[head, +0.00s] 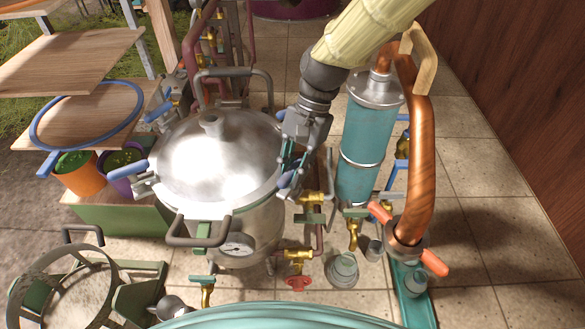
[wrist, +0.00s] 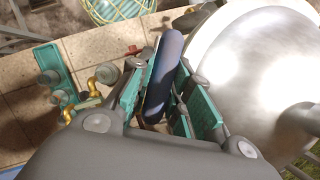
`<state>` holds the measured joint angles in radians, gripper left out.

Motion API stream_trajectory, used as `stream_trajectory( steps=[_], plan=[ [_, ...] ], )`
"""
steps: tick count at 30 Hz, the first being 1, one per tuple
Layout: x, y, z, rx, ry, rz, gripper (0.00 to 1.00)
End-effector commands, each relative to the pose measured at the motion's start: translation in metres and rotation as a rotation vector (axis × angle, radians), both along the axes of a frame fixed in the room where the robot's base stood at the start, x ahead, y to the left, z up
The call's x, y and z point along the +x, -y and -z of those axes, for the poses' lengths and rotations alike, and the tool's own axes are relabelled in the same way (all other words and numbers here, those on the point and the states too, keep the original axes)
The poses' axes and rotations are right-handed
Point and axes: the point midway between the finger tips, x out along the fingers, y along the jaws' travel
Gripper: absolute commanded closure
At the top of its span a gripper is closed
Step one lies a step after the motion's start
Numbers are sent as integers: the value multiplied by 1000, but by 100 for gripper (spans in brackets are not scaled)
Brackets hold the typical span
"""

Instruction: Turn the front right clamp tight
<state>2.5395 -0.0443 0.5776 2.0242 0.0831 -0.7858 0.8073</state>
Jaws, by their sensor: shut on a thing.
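The steel still pot with its domed lid (head: 213,150) stands at the centre left of the head view; the lid also shows in the wrist view (wrist: 255,65). The front right clamp has a blue handle (head: 284,181) at the lid's right rim. My gripper (head: 290,165) comes down from above at that rim. In the wrist view the blue handle (wrist: 163,78) lies between the two green-padded fingers of my gripper (wrist: 160,95), which is shut on it. The clamp's base and hook are mostly hidden by the fingers.
A teal condenser column (head: 365,150) and a copper pipe (head: 420,165) stand close right of my arm. Brass valves (head: 312,197) sit below the gripper. Other blue-handled clamps (head: 126,170) are on the lid's left side. Tiled floor is free at the far right.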

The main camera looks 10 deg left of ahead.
Motion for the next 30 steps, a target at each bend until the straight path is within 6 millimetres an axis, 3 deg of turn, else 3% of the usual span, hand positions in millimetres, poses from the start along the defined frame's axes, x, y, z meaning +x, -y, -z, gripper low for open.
stream_trajectory(
  steps=[11, 30],
  plan=[
    [-1, 2, -3, -1, 0, 217, 100],
    [-3, 3, -3, -2, 1, 822, 100]
  ],
)
